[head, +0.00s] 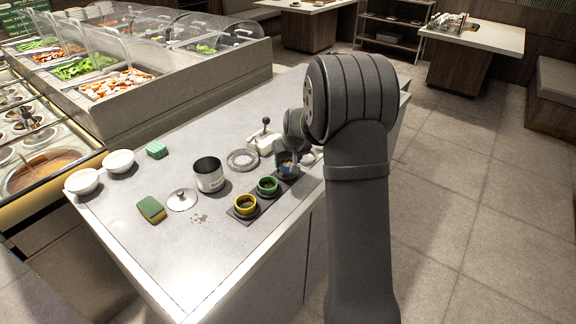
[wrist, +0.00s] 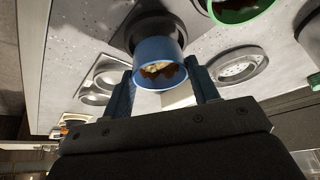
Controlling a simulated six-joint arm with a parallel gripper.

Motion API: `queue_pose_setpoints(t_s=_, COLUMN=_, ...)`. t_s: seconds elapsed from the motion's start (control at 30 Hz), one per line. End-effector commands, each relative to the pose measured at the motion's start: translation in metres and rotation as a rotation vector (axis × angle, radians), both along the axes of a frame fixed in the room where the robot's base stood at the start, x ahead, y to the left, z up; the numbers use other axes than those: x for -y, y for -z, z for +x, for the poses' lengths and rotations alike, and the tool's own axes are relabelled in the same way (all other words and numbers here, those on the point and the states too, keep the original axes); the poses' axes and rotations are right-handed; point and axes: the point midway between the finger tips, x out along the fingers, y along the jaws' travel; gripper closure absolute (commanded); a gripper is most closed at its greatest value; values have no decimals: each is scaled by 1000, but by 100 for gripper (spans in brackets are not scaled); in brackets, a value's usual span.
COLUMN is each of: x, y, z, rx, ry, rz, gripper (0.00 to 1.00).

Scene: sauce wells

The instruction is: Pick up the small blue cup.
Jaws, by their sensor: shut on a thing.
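The small blue cup (head: 284,164) is at the far end of a dark strip of wells (head: 236,217), partly hidden by my gripper (head: 288,157). In the wrist view the blue cup (wrist: 150,72) holds a brown and pale filling. The fingers of my gripper (wrist: 162,76) are shut on the cup, one on either side. A dark round well (wrist: 138,26) shows just behind the cup. I cannot tell how far the cup is clear of it.
A green cup (head: 268,186) and a yellow cup (head: 245,206) sit in the strip's other wells. A steel pot (head: 209,176), a lid (head: 182,200), a sponge (head: 151,210) and white bowls (head: 82,182) stand to the left.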

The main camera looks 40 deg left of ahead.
Motion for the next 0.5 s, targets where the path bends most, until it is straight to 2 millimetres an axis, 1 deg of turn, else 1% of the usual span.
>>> queue_pose_setpoints(t_s=0.03, x=-1, y=-12, z=1, rx=4, ry=0, rz=4, gripper=69)
queue_pose_setpoints(t_s=0.07, x=-1, y=-18, z=1, rx=4, ry=-1, rz=3, gripper=69)
queue_pose_setpoints(t_s=0.17, x=20, y=-31, z=6, rx=1, ry=5, rz=3, gripper=69)
queue_pose_setpoints(t_s=0.3, x=53, y=-51, z=14, rx=2, ry=7, rz=2, gripper=69)
queue_pose_setpoints(t_s=0.4, x=73, y=-63, z=20, rx=3, ry=4, rz=2, gripper=69)
queue_pose_setpoints(t_s=0.5, x=90, y=-73, z=24, rx=2, ry=4, rz=1, gripper=69)
